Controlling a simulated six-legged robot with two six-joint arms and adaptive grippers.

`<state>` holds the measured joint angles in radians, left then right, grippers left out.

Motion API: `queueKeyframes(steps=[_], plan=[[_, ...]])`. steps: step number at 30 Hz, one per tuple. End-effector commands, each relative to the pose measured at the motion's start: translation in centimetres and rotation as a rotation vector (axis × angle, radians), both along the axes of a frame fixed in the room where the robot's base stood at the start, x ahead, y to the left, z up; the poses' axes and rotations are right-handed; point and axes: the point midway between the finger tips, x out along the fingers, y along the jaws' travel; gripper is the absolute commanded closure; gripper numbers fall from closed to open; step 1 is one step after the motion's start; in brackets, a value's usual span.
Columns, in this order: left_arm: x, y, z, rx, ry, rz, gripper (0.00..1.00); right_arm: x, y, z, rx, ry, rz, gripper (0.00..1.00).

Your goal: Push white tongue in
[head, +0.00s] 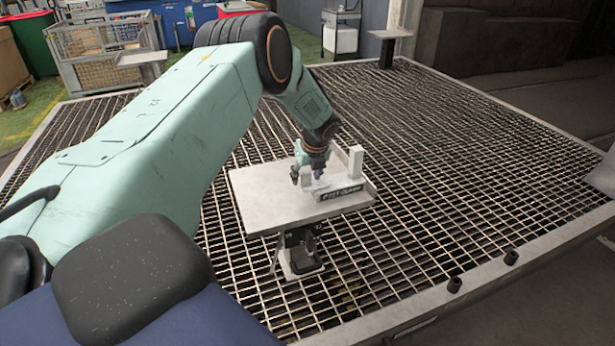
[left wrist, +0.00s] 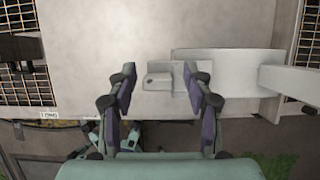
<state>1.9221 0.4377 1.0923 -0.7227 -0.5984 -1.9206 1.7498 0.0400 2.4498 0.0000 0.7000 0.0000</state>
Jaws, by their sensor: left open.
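A pale plate (head: 265,198) on a short stand carries a fixture with a dark label reading "POST CLAMP" (head: 341,193). A white upright block (head: 356,160) stands at its far right corner. In the left wrist view, a small white piece with a dark spot, likely the tongue (left wrist: 158,80), lies in the gap between my left fingers. A larger white block (left wrist: 230,62) adjoins it on the right. My left gripper (head: 309,178) points down over the plate; its fingers (left wrist: 165,93) are open, apart on both sides of the small piece. Contact cannot be told. My right gripper is not in view.
The plate stands on a wide metal grating (head: 430,180) with a raised pale rim. A small pedestal table (head: 388,35) stands at the far corner. Wire crates (head: 105,50) and bins are at the back left. The grating right of the plate is clear.

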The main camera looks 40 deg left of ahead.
Motion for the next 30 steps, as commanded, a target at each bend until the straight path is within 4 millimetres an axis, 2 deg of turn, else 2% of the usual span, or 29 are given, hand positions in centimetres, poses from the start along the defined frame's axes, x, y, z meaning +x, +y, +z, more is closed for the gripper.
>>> queueKeyframes(steps=[8,26,30], plan=[[0.14,0.01,-0.13,0.0,-0.001,0.0,0.49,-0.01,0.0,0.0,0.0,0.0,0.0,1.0],[0.23,-0.04,-0.09,0.0,-0.001,0.0,0.99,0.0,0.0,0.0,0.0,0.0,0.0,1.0],[0.24,-0.03,-0.07,0.0,-0.002,0.0,1.0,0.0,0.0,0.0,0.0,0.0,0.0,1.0]])
